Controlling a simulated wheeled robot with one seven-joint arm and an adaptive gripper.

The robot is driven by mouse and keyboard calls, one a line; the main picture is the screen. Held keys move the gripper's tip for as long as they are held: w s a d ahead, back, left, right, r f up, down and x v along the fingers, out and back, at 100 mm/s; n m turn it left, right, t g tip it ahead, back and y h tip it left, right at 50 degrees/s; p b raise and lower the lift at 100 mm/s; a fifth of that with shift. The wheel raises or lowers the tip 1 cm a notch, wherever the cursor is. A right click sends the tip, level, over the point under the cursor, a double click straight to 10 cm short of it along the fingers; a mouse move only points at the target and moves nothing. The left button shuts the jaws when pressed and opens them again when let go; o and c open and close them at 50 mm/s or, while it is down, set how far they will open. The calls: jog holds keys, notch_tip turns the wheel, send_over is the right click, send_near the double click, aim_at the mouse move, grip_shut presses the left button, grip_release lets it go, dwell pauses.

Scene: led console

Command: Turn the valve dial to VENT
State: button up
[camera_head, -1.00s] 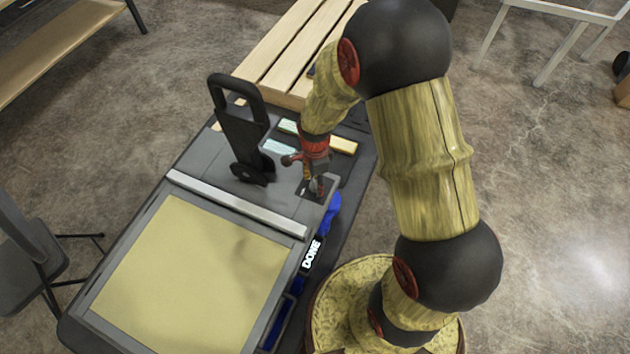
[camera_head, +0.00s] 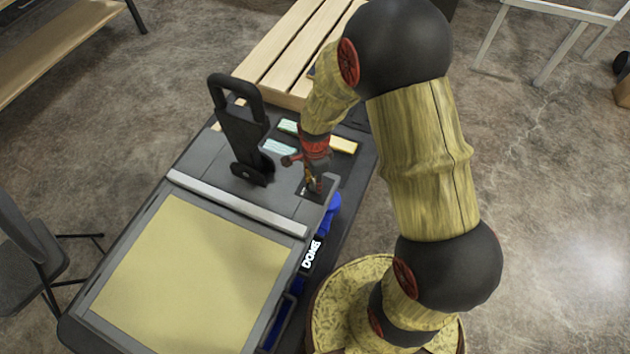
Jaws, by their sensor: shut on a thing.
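The console (camera_head: 128,226) is a dark grey unit with a large yellow panel (camera_head: 190,270) at its front. My gripper (camera_head: 314,187) points down at a small dark plate (camera_head: 303,191) near the console's right edge. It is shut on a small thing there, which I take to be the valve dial. The fingers cover the dial, so its pointer and any VENT mark cannot be read in this view.
A black upright handle (camera_head: 243,130) stands left of my gripper. Green, pale and yellow blocks (camera_head: 343,145) lie behind it. A blue part (camera_head: 330,213) and a "DONE" label (camera_head: 312,254) sit on the right side. A slatted wooden bench (camera_head: 285,45) is behind.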

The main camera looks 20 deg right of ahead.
jog(key=shift+n, duration=0.3)
jog(key=n, duration=0.4)
jog(key=shift+w, duration=0.1)
jog(key=n, duration=0.4)
jog(key=shift+n, duration=0.3)
jog(key=n, duration=0.4)
jog(key=shift+n, duration=2.2)
jog(key=o, duration=1.1)
jog(key=shift+o, duration=0.4)
